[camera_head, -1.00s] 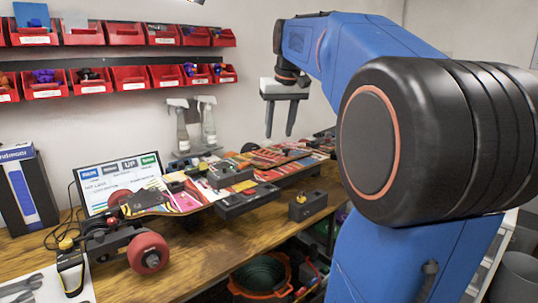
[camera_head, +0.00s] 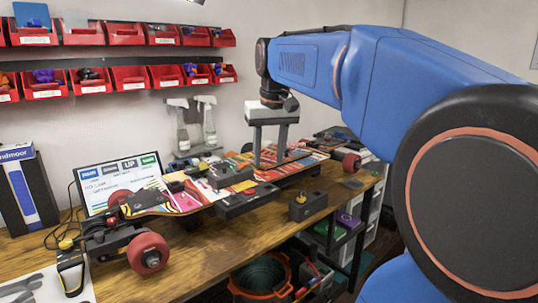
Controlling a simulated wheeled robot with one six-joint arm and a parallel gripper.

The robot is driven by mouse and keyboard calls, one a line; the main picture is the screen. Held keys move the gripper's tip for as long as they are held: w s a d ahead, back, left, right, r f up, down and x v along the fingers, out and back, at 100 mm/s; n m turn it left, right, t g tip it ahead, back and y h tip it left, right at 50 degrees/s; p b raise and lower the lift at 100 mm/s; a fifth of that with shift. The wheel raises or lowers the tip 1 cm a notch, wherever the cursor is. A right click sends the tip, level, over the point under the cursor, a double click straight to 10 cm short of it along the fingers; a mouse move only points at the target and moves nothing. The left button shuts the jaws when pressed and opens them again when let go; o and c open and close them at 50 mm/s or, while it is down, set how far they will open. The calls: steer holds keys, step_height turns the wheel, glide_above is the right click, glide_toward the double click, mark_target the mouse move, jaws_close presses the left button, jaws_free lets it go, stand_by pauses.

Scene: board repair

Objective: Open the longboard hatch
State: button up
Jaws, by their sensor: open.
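The longboard (camera_head: 185,195) lies across the bench, its deck covered in a colourful pattern, with red wheels (camera_head: 148,253) at the near end. Dark blocks sit on and beside the deck, including one on top (camera_head: 230,176) and one along its front edge (camera_head: 247,201). I cannot tell the hatch apart from the deck pattern at this size. My gripper (camera_head: 269,163) points down with its two fingers apart over the far half of the deck. Nothing shows between the fingers. I cannot tell whether the fingertips touch the board.
The wooden bench (camera_head: 215,245) is clear in front of the board except for a small dark block (camera_head: 307,206). A screen (camera_head: 120,184) and spray bottles (camera_head: 208,122) stand behind the board. Red bins (camera_head: 130,77) hang on the wall. An orange-rimmed bucket (camera_head: 262,272) sits below the bench.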

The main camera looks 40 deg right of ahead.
stand_by(0.4)
